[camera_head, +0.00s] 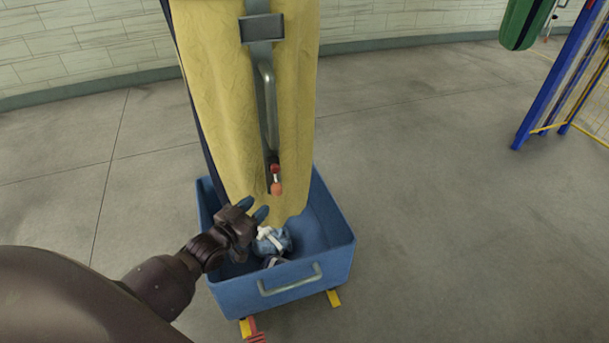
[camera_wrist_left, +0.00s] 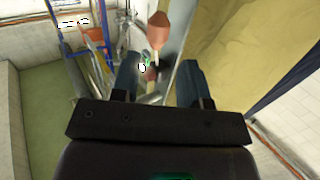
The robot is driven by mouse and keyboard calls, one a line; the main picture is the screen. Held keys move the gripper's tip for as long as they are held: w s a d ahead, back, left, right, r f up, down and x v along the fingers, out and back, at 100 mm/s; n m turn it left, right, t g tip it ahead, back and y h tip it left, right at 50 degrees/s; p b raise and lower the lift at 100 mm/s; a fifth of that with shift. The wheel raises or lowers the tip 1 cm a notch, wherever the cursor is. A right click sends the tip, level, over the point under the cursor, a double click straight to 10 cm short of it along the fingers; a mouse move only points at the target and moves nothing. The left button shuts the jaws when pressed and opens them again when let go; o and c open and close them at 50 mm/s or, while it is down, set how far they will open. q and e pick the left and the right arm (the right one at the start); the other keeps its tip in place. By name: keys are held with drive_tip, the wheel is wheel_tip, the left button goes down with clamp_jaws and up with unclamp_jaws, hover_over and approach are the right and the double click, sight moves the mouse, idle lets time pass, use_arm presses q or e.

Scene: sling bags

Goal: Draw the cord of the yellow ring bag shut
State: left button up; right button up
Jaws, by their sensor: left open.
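The yellow bag (camera_head: 222,90) hangs upright, its lower end over a blue bin. A grey strap or bar with a handle (camera_head: 267,105) runs down its front. Below that hang a small red bead (camera_head: 274,168) and an orange knob (camera_head: 277,188); I cannot tell exactly how they join the cord. My left gripper (camera_head: 257,208) is open, just below and left of the knob, in front of the bag's lower end. In the left wrist view the orange knob (camera_wrist_left: 158,28) shows beyond the open fingers (camera_wrist_left: 160,78), with the yellow bag (camera_wrist_left: 245,50) on the right. My right gripper is out of view.
The blue wheeled bin (camera_head: 335,262) stands under the bag, with blue and white cloth-like items (camera_head: 272,242) inside. The floor (camera_head: 440,190) to the right is clear.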

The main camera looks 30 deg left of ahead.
sight(280, 183)
use_arm(q)
drive_tip(key=shift+t, duration=0.3)
drive_tip(key=w, duration=0.6)
drive_tip(key=w+d+b, duration=0.1)
drive_tip(key=w, duration=0.2)
drive_tip(key=shift+r, duration=0.35)
drive_tip(key=shift+w, duration=0.75)
drive_tip(key=shift+r, duration=0.1)
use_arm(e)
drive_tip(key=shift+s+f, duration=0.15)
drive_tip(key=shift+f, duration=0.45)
